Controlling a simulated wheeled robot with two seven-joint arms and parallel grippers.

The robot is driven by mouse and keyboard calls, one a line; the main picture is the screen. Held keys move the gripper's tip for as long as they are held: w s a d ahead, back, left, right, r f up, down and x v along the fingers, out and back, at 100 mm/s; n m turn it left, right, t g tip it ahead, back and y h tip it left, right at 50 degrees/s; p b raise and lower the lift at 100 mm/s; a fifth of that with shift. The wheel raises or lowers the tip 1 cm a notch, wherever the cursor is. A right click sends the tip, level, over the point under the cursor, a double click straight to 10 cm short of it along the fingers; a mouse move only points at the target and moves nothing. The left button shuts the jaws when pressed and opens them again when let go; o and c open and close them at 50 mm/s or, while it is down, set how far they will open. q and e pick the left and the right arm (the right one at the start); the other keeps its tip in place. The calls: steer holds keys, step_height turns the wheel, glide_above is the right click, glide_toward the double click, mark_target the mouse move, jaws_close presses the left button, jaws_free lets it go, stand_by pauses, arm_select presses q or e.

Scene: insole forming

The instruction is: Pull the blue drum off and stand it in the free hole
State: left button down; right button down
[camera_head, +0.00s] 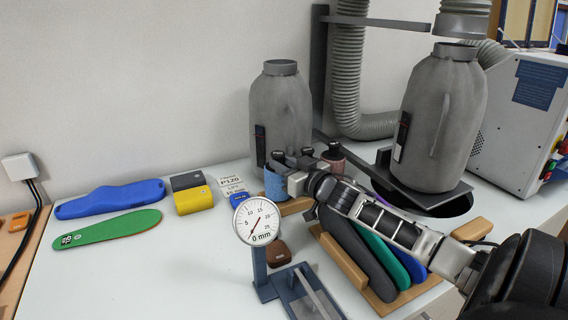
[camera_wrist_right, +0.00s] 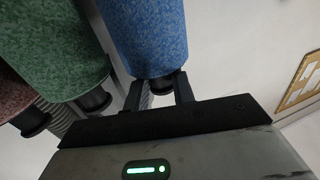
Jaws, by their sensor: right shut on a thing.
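The blue drum (camera_head: 274,186) has a rough, speckled surface and stands in front of the left grey canister. In the right wrist view the blue drum (camera_wrist_right: 152,35) fills the upper middle, with a short black stub at its near end. My right gripper (camera_head: 288,176) reaches it from the right; in the wrist view its two fingers (camera_wrist_right: 160,90) are shut around the stub. A green drum (camera_wrist_right: 60,48) and a reddish drum (camera_wrist_right: 14,92) are beside it. The reddish drum (camera_head: 333,157) also shows behind my gripper. I cannot make out the free hole. My left gripper is not in view.
Two grey canisters (camera_head: 281,112) (camera_head: 440,115) stand behind. A dial gauge (camera_head: 257,222) stands in front of the drum. A wooden rack (camera_head: 344,262) holds several insoles at right.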

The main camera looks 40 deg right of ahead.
steer(key=shift+f, duration=0.25)
stand_by(0.4)
stand_by(0.3)
steer(key=c, duration=0.8)
jaws_free()
steer(key=shift+f, duration=0.15)
steer(key=shift+c, duration=0.2)
steer(key=shift+r, duration=0.2)
steer(key=shift+s+r+p, duration=0.1)
steer(key=shift+r+p, duration=0.9)
steer(key=shift+p, duration=0.35)
steer(key=shift+s+a+r+p, duration=0.15)
steer(key=shift+r+p, duration=0.25)
steer(key=shift+r, duration=0.55)
steer(key=shift+s+r, duration=0.15)
steer(key=shift+r, duration=0.75)
